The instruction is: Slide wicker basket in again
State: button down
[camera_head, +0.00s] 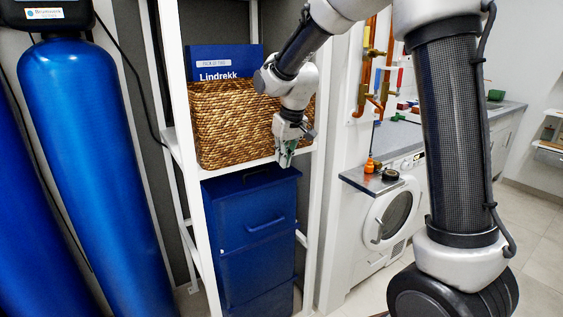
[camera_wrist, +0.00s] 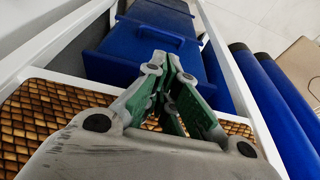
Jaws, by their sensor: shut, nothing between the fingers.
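The wicker basket (camera_head: 230,125) is woven brown and stands on the middle shelf of a white rack, with a blue box labelled "Lindrekk" (camera_head: 222,63) showing above its rim. My gripper (camera_head: 286,163) points down in front of the basket's right part, near the shelf's front edge. It hides part of the basket's front. In the wrist view the weave (camera_wrist: 40,120) shows on both sides of my gripper (camera_wrist: 170,65). The green-padded fingers are together and hold nothing. I cannot tell whether they touch the basket.
Blue drawers (camera_head: 255,225) with handles stand below the shelf. White rack posts (camera_head: 200,230) frame the basket. Tall blue vessels (camera_head: 95,150) stand at left. A washing machine (camera_head: 395,215) under a grey counter stands at right. Open floor lies at the far right.

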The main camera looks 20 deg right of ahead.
jog(key=v, duration=0.8)
jog(key=shift+r, duration=0.1)
